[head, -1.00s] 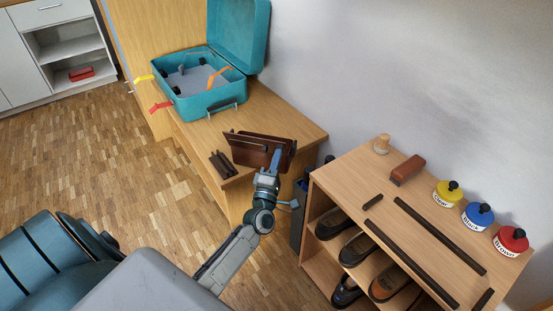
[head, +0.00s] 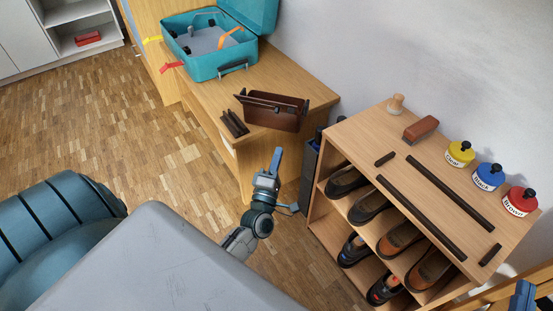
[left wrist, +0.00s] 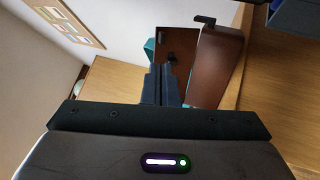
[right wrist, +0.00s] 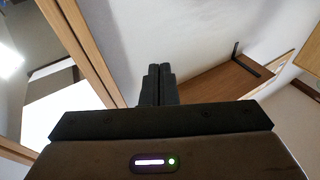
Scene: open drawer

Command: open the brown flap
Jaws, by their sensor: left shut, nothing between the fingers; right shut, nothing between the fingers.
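A dark brown leather case (head: 272,112) with a flap stands on the wooden bench near its right end. In the left wrist view a brown panel (left wrist: 218,65) with a dark clasp stands beside another brown panel (left wrist: 180,42), with a gap between them. I cannot tell for sure which panel is the flap. My left gripper (head: 276,160) is shut and empty, in front of and below the case, apart from it. Its fingers partly cover the case in the left wrist view. My right gripper (head: 524,293) is shut and empty at the lower right corner, far from the case.
A teal open suitcase (head: 222,67) stands further back on the bench (head: 200,100). Dark sticks (head: 234,124) lie left of the case. At right is a shoe rack (head: 375,150) with shoes, polish tins and a brush. The floor (head: 140,140) at left is clear.

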